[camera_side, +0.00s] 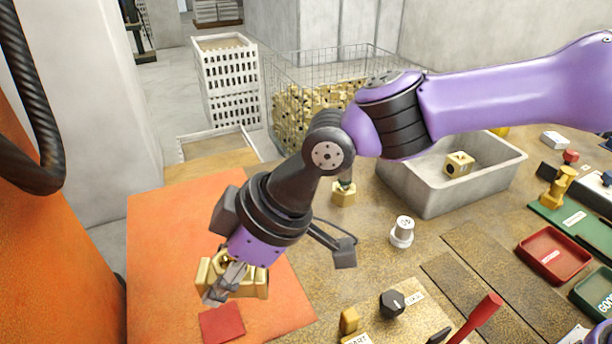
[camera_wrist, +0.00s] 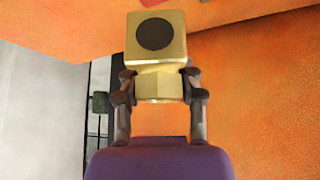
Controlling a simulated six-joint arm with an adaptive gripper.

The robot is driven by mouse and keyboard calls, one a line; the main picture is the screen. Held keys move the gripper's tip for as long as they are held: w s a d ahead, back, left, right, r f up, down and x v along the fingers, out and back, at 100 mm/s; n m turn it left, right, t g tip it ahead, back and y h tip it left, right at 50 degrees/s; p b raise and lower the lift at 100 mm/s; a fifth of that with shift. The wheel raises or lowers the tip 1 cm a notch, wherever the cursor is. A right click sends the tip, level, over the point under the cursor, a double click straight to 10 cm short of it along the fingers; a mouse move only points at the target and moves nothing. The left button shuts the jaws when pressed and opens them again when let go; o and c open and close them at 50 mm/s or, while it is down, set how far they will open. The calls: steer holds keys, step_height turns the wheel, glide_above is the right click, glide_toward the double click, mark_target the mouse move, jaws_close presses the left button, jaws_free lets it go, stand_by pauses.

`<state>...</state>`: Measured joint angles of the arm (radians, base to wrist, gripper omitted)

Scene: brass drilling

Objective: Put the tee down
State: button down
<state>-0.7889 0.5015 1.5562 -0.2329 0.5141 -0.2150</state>
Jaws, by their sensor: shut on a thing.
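The brass tee (camera_side: 246,282) is between the fingers of my gripper (camera_side: 228,284), low over the orange mat (camera_side: 165,235) in the side view. Part of the tee is hidden behind the fingers. In the wrist view the tee (camera_wrist: 156,45) shows a square end with a round dark hole, and my gripper (camera_wrist: 158,88) is shut on it from both sides. I cannot tell whether the tee touches the mat.
A red square (camera_side: 222,323) lies just in front of the tee. A grey bin (camera_side: 450,195) holds a brass piece (camera_side: 458,164). A white-grey knob (camera_side: 402,232) and a black knob (camera_side: 392,304) stand to the right. The orange mat is otherwise mostly clear.

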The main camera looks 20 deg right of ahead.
steer(key=w+d+f, duration=0.1)
steer(key=w+f, duration=0.1)
steer(key=w, duration=0.1)
steer(key=w+d+f, duration=0.1)
steer(key=w+f, duration=0.1)
steer(key=w, duration=0.1)
steer(key=w+d+f, duration=0.1)
steer(key=w+f, duration=0.1)
steer(key=w, duration=0.2)
steer(key=shift+w+d+f, duration=0.1)
steer(key=shift+d+f, duration=0.1)
steer(key=shift+d, duration=0.1)
steer(key=shift+f, duration=2)
steer(key=shift+f, duration=0.1)
steer(key=shift+c, duration=2.2)
jaws_free()
steer(key=shift+f, duration=0.1)
